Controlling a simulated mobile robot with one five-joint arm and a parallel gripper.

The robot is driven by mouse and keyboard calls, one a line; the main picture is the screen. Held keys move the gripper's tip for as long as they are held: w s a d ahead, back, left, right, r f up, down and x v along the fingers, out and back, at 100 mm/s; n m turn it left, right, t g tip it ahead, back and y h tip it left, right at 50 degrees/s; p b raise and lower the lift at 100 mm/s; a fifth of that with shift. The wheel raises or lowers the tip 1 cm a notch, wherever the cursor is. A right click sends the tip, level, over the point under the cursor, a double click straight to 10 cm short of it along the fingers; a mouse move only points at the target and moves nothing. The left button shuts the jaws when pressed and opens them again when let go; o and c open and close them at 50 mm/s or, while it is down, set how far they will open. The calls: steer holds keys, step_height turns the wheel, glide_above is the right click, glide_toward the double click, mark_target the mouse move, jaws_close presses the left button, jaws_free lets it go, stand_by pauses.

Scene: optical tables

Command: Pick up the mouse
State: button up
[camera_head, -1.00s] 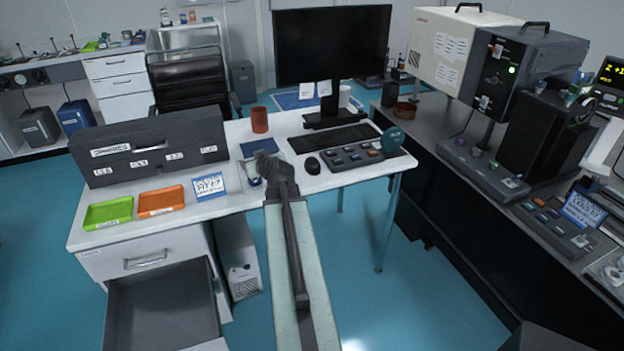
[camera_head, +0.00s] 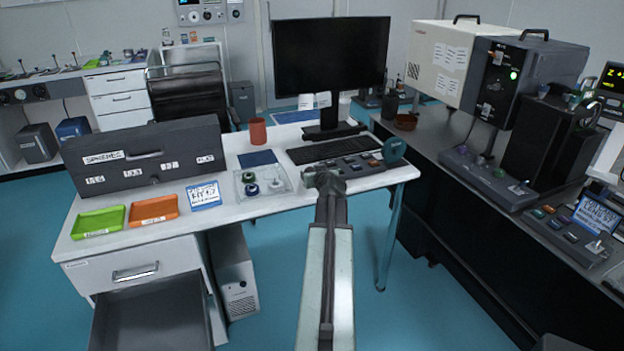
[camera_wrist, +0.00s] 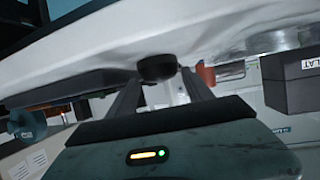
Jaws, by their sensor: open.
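The black mouse (camera_wrist: 157,67) shows in the wrist view as a dark rounded shape on the white desk, between and just beyond my two fingers. My gripper (camera_wrist: 161,82) is open there, with one finger on each side of the mouse's line and nothing visibly held. In the head view my gripper (camera_head: 326,178) is over the front part of the desk (camera_head: 225,224), just in front of the keyboard (camera_head: 328,149). There my gripper and arm hide the mouse. I cannot tell whether the fingers touch it.
A button panel (camera_head: 352,168) and a teal round object (camera_head: 394,151) are right of my gripper. A clear tray (camera_head: 262,182) with small rolls lies left. A red-brown cup (camera_head: 257,131), monitor (camera_head: 331,60) and dark case (camera_head: 147,157) stand behind. An open drawer (camera_head: 150,315) juts out front-left.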

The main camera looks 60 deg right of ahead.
steer(key=x, duration=0.3)
steer(key=shift+f+b, duration=0.15)
steer(key=shift+b, duration=0.15)
steer(key=shift+s+a, duration=0.1)
